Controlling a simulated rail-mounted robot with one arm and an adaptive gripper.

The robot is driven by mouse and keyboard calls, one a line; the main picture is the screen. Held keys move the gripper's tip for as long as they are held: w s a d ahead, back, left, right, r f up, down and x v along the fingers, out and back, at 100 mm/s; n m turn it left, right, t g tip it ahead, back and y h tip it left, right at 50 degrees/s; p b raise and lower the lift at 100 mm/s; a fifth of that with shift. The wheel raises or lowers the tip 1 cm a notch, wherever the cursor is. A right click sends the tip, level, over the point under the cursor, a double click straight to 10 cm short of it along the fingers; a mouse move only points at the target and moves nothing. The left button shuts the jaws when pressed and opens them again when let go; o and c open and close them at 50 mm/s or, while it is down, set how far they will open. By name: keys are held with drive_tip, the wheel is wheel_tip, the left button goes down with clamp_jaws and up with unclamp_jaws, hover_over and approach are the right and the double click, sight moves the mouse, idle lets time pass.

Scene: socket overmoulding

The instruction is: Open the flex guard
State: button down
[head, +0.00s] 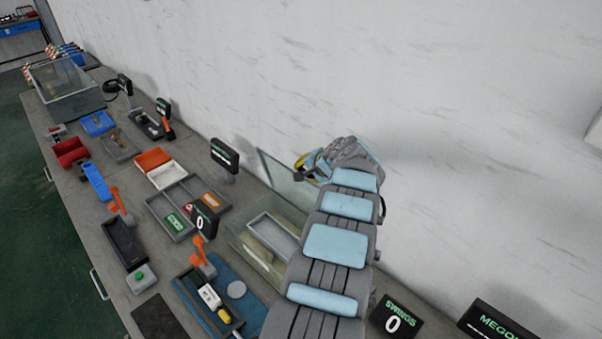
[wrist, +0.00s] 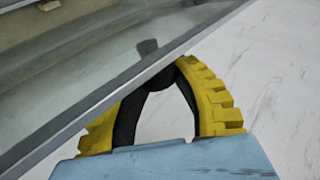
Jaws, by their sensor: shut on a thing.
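The flex guard (head: 252,255) is a clear box on the bench, with a light frame or tray visible inside it. Its clear lid (head: 283,182) stands raised on the wall side, tilted up from the box. My gripper (head: 308,165) is at the upper right edge of the lid. In the wrist view the lid's clear panel and pale edge (wrist: 110,108) cross diagonally in front of the yellow-and-black fingers (wrist: 166,68). The fingers are shut at that edge. A small dark knob (wrist: 148,47) shows at the fingertips, partly hidden.
A SWINGS counter (head: 392,319) stands to the right. A black display (head: 225,155) stands behind left. The white wall (head: 430,120) rises close behind my gripper.

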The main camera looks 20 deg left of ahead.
drive_tip(key=shift+w+d+r+b, duration=0.1)
drive_tip(key=shift+w+d+b, duration=0.05)
drive_tip(key=shift+w+b, duration=0.2)
idle(0.4)
drive_tip(key=c, duration=0.8)
unclamp_jaws()
drive_tip(key=shift+d, duration=0.1)
drive_tip(key=shift+o, duration=0.2)
drive_tip(key=shift+s, duration=0.1)
wheel_tip(320, 180, up, 10)
